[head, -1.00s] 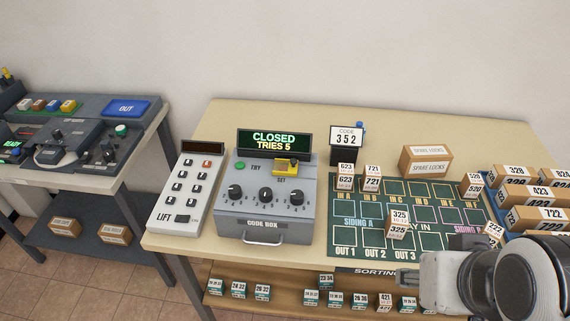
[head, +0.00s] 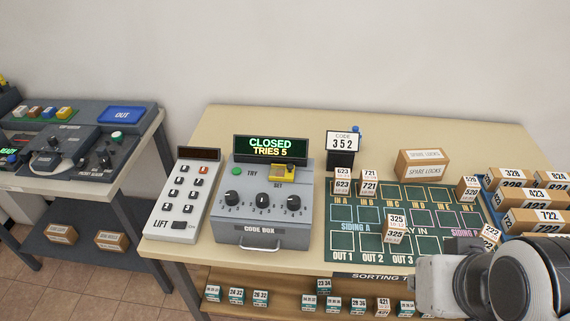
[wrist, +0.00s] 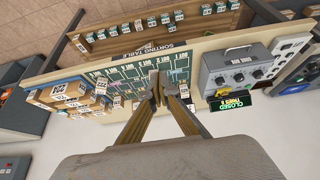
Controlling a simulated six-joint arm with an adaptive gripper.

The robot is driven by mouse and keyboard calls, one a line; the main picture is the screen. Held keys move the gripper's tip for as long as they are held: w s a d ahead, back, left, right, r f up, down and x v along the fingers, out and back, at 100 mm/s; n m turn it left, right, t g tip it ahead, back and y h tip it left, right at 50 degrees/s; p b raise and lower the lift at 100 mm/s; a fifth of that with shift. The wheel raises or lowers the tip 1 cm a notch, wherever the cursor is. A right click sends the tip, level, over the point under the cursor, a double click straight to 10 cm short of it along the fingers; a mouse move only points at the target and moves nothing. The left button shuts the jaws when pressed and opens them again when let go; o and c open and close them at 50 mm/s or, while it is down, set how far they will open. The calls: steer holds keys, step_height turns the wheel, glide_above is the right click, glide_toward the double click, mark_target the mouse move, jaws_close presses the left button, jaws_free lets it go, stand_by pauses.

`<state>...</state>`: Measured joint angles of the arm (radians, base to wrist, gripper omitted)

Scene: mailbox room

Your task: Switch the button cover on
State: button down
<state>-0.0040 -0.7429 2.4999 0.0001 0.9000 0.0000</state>
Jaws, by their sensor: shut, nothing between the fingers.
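The yellow button cover (head: 283,173) is small and sits at the upper right of the grey code box (head: 262,233), above the SET label and below the display reading CLOSED, TRIES 5. Whether it is raised or lowered is too small to tell. My gripper (wrist: 160,80) shows in the wrist view with its two fingers together, empty, above the sorting board. It is well apart from the code box (wrist: 236,70), which stands to its right in that view. In the head view my arm is at the lower right, with the fingertips hard to make out.
A white lift keypad (head: 181,203) stands left of the code box. The green sorting board (head: 343,254) with small numbered parcels lies to its right. A code sign (head: 344,143) and a spare-locks carton (head: 422,165) stand behind. Trays of parcels are at far right.

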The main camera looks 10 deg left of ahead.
steer(key=shift+f+g, duration=0.5)
steer(key=shift+f, duration=0.35)
steer(key=n+y, duration=0.5)
steer(key=y, duration=0.1)
glide_toward(282, 169)
steer(key=s, duration=0.2)
steer(key=s+d, duration=0.1)
steer(key=s, duration=0.1)
steer(key=s+d, duration=0.1)
steer(key=s, duration=0.1)
steer(key=shift+s+d+r, duration=0.15)
steer(key=shift+s+r, duration=0.1)
steer(key=shift+w+a+r+n+t, duration=0.1)
steer(key=shift+w+r+n+t, duration=0.15)
steer(key=shift+w+r+n, duration=0.5)
steer(key=shift+w+a+r+n+t, duration=0.1)
steer(key=shift+w+r+n+t, duration=0.2)
steer(key=shift+w+n, duration=0.5)
steer(key=shift+w+a+r+n+t, duration=0.1)
steer(key=shift+w+r+n+t, duration=0.15)
steer(key=shift+w+r+n, duration=0.5)
steer(key=shift+w+f+m, duration=0.2)
steer(key=shift+f+m, duration=0.1)
steer(key=shift+x, duration=4.9)
